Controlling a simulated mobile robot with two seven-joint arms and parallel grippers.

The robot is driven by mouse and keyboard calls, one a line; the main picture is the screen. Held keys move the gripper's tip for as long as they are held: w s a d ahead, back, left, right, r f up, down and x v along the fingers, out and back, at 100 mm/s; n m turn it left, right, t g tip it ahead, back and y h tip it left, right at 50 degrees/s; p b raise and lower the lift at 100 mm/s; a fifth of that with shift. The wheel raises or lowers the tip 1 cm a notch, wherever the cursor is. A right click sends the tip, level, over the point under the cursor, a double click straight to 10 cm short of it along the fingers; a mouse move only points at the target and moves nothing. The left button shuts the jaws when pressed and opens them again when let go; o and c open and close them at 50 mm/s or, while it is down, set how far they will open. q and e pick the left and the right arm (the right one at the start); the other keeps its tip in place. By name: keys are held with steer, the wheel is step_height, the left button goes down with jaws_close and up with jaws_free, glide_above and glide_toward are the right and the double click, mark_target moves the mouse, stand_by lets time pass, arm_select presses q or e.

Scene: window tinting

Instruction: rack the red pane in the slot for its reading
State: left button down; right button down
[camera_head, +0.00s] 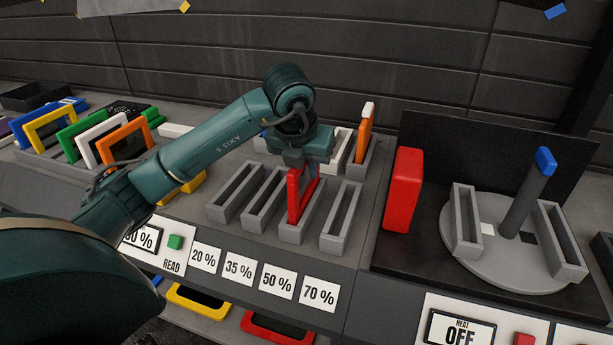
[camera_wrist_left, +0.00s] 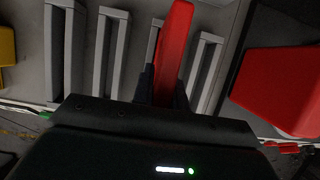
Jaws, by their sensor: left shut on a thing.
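My left gripper (camera_head: 306,158) is shut on the upper part of the red pane (camera_head: 294,197), which stands upright and edge-on. The pane's lower end is at the third slot (camera_head: 290,235), in line with the 50 % label (camera_head: 277,281); I cannot tell whether it rests on the slot's bottom. In the left wrist view the pane (camera_wrist_left: 175,45) sits between the fingers (camera_wrist_left: 162,88). The slots for 20 %, 35 % and 70 % (camera_head: 333,241) look empty. The reader display (camera_head: 142,238) ends in "0 %"; its first digit is partly hidden by my arm. My right gripper is out of view.
A large red block (camera_head: 403,190) stands right of the slots. Beyond it is a grey turntable (camera_head: 500,274) with two holders and a blue-tipped post. An orange pane (camera_head: 365,133) stands behind the slots. Several coloured frames (camera_head: 122,140) stand at left.

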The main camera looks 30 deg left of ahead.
arm_select(q)
step_height(320, 180, down, 2)
steer(key=shift+f, duration=0.15)
steer(key=shift+f, duration=0.2)
steer(key=c, duration=1.4)
jaws_free()
